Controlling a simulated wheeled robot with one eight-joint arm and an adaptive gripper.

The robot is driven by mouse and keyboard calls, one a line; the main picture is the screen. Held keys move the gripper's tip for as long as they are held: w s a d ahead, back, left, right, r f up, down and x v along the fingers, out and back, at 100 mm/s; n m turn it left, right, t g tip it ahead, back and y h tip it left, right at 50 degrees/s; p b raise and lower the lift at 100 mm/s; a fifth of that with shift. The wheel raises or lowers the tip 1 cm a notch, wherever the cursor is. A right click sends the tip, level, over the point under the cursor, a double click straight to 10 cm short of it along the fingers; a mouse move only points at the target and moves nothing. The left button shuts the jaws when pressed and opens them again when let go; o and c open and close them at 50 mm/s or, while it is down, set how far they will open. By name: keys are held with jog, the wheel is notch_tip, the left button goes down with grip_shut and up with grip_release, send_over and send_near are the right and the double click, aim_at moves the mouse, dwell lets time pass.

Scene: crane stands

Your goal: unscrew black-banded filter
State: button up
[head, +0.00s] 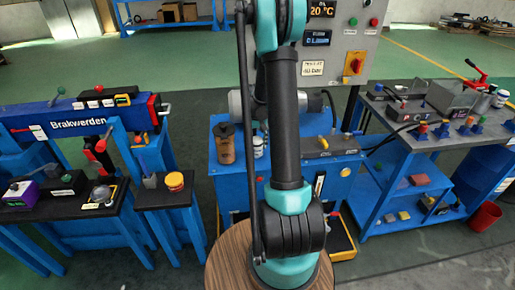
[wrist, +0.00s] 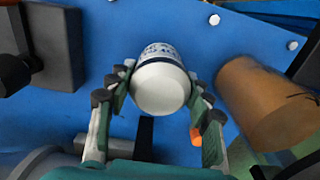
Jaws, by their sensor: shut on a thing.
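In the wrist view, a white cylindrical filter (wrist: 160,88) with a dark band toward its far end sits between the two fingers of my gripper (wrist: 162,92). The fingers touch it on its left and right sides, and its round white end faces the camera. Behind it is a blue surface; whether it is seated there cannot be told. In the head view, a small white canister with a dark top (head: 259,147) shows beside my arm on the blue unit (head: 285,172). My gripper is hidden behind my arm there.
A brown bottle (wrist: 265,105) lies close right of my gripper in the wrist view; it stands left of my arm in the head view (head: 225,144). A dark block (wrist: 50,45) is at the left. A grey control panel (head: 335,45) rises behind the unit. Side benches flank it.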

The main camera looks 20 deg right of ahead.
jog(key=shift+n, duration=1.4)
grip_shut()
jog(key=shift+n, duration=1.3)
jog(key=n, duration=0.4)
jog(key=shift+n, duration=0.5)
